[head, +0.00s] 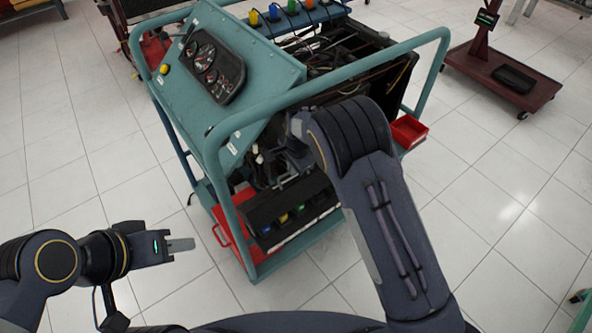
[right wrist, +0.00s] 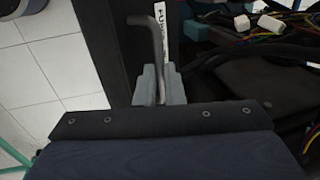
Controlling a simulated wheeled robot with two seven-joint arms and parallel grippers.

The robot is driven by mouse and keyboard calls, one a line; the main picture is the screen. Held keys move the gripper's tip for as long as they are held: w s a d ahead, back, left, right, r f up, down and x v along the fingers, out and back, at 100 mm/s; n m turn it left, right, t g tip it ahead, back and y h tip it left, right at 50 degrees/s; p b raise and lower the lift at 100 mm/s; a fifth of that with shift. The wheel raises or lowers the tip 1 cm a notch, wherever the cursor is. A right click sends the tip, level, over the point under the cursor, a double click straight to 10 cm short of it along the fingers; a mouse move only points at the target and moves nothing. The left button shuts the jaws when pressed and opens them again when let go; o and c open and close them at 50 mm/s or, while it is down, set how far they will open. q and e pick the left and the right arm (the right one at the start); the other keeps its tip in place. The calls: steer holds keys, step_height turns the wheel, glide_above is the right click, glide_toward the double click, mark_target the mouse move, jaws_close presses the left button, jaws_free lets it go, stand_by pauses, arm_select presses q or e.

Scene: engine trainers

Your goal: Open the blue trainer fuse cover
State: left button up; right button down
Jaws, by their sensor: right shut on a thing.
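The blue-green engine trainer (head: 215,140) stands in front of me, with a gauge panel on its sloped left side. In the right wrist view, a dark panel (right wrist: 108,45) carries a white label strip (right wrist: 162,22) whose text begins like "FUSE". A grey bent handle (right wrist: 150,32) rises beside the label. My right gripper (right wrist: 158,88) is shut on this handle. In the head view my right arm hides most of that spot, and the cover's outline cannot be made out.
The trainer's frame rail (head: 330,78) arches over the engine bay near my right arm. A black box with coloured parts (head: 290,212) and a red tray (head: 232,225) sit low in front. Loose wires (right wrist: 270,25) lie right of the handle. Tiled floor at left is free.

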steer(key=shift+f, duration=0.2)
steer(key=c, duration=1.6)
jaws_free()
steer(key=shift+o, duration=0.4)
steer(key=shift+r, duration=0.1)
